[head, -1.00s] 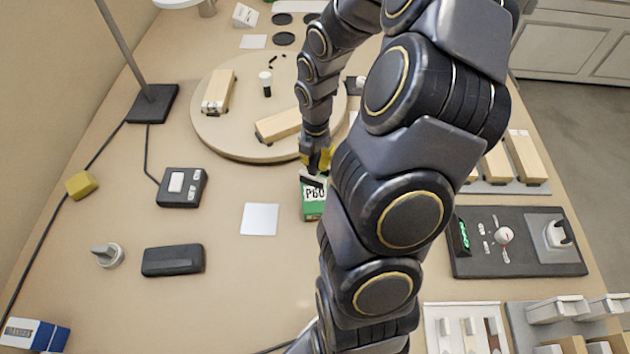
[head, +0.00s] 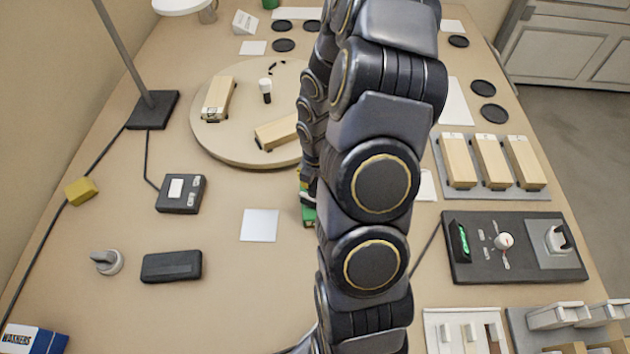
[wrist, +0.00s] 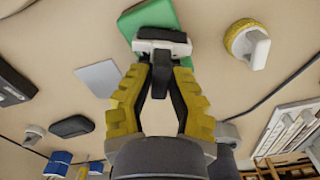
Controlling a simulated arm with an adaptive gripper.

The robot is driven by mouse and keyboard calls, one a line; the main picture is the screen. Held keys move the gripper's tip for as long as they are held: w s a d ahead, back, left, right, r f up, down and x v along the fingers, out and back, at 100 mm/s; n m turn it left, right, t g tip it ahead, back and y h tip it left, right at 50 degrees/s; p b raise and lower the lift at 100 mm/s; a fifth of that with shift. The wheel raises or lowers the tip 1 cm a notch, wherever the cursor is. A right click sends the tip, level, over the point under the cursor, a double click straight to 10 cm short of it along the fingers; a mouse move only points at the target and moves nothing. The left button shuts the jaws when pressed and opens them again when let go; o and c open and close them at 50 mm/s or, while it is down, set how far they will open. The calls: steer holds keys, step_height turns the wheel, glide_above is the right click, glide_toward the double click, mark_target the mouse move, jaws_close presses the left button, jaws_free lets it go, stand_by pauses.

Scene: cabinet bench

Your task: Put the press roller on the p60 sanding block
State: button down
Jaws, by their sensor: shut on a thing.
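The P60 sanding block is green; in the head view its left edge (head: 308,216) shows beside my arm and the rest is hidden. In the wrist view the green block (wrist: 163,12) is at the top centre. My gripper (wrist: 160,72) is shut on the press roller (wrist: 168,45), which has a white frame and a dark handle between the yellow fingers. The roller overlaps the near part of the block in the wrist view; I cannot tell whether they touch. My arm hides most of the gripper and the roller in the head view.
A round board (head: 215,148) with wooden blocks lies behind and left. A pale square plate (head: 260,225), a black case (head: 172,264) and a small control box (head: 181,193) lie to the left. A yellow disc with a white handle (wrist: 247,42) is right of the block in the wrist view.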

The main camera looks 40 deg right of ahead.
steer(key=shift+a+f, duration=0.15)
steer(key=shift+f, duration=0.15)
steer(key=c, duration=1.2)
jaws_free()
steer(key=shift+o, duration=0.2)
steer(key=shift+r, duration=0.1)
step_height(320, 180, up, 13)
steer(key=s+a+r+m+g, duration=0.1)
steer(key=s+a+r+m, duration=0.25)
steer(key=a+m, duration=0.2)
steer(key=s+a+r+m, duration=0.2)
steer(key=a+r+m, duration=0.25)
steer(key=a, duration=0.25)
steer(key=s+a+r+m, duration=0.2)
steer(key=s+a+m, duration=0.4)
steer(key=s+m, duration=0.4)
steer(key=shift+s+a+m+g, duration=0.15)
steer(key=shift+a+m+g, duration=0.25)
steer(key=shift+m, duration=0.8)
